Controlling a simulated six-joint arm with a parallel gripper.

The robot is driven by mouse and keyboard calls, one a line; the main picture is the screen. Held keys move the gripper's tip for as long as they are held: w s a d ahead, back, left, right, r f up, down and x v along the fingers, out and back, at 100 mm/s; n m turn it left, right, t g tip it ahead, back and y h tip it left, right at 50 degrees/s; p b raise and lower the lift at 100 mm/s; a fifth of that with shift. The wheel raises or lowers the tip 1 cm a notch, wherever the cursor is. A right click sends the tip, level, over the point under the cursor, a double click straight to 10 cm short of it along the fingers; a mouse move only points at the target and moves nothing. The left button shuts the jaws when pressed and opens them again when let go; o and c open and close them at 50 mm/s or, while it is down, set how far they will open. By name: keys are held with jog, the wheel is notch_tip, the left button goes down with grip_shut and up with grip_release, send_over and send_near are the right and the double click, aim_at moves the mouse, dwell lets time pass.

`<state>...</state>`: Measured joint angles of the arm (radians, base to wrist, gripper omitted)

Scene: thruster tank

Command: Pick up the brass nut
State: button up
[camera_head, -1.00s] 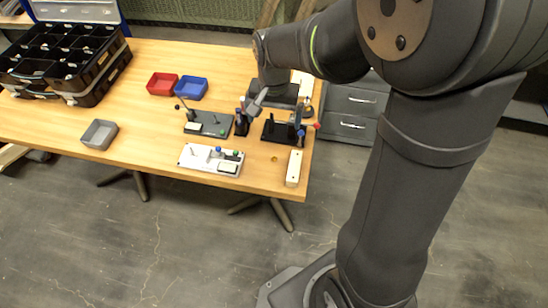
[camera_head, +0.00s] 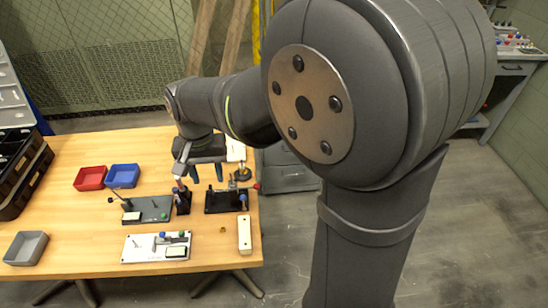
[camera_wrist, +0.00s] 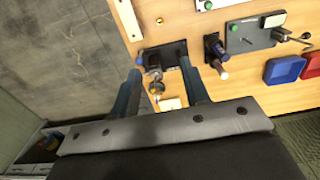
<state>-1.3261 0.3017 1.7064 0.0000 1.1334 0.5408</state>
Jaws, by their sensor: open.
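The brass nut (camera_head: 222,229) is a small golden piece lying on bare wood near the table's right end, left of a cream bar. In the wrist view the nut (camera_wrist: 160,21) shows small near the top, beyond the fingertips. My gripper (camera_head: 206,172) is over the far right part of the table, behind the black fixture. In the wrist view my gripper (camera_wrist: 160,68) has its two blue-grey fingers apart with nothing held between them. It is well away from the nut.
The black fixture (camera_head: 221,204) with upright parts stands between my gripper and the nut. A cream bar (camera_head: 244,235) lies right of the nut. A white fixture plate (camera_head: 148,249) and grey plate (camera_head: 152,215) are to the left. Red (camera_head: 90,178), blue (camera_head: 123,175) and grey (camera_head: 25,248) bins stand farther left.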

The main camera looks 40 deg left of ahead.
jog(key=g+h, duration=0.3)
send_near(222, 227)
jog(key=shift+s+a+f+n, duration=0.1)
jog(key=shift+s+f+n, duration=0.1)
jog(key=shift+f, duration=0.35)
jog(key=shift+s+f+n, duration=0.1)
jog(key=shift+s+f, duration=0.1)
jog(key=shift+f, duration=0.3)
jog(key=shift+d+x, duration=0.15)
jog(key=shift+x, duration=1.3)
jog(key=shift+d+x, duration=0.2)
jog(key=shift+x, duration=1.25)
jog(key=shift+w, duration=0.1)
grip_shut()
